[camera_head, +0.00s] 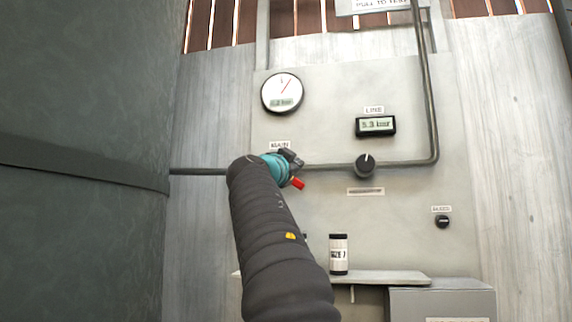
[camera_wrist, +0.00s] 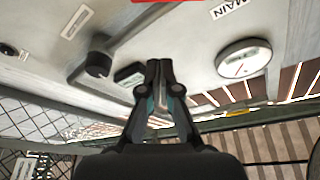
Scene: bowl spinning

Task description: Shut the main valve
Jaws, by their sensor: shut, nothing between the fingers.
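The main valve shows as a small red handle (camera_head: 298,184) on the pipe below the MAIN label (camera_head: 280,146). My arm and wrist hide the rest of it in the head view. In the wrist view only a red strip of the handle (camera_wrist: 168,2) shows at the top edge, beside the MAIN label (camera_wrist: 229,8). My gripper (camera_head: 293,157) is in front of the panel, just above the red handle in the picture. In the wrist view my gripper (camera_wrist: 158,66) has its fingertips together and holds nothing. I cannot tell whether it touches the handle.
A round gauge (camera_head: 282,93) is above the valve. A LINE display (camera_head: 376,125) and black knob (camera_head: 365,165) are to the right, near the bending pipe (camera_head: 433,110). A canister (camera_head: 338,254) stands on a shelf (camera_head: 390,278) below. A large dark tank (camera_head: 80,240) fills the left.

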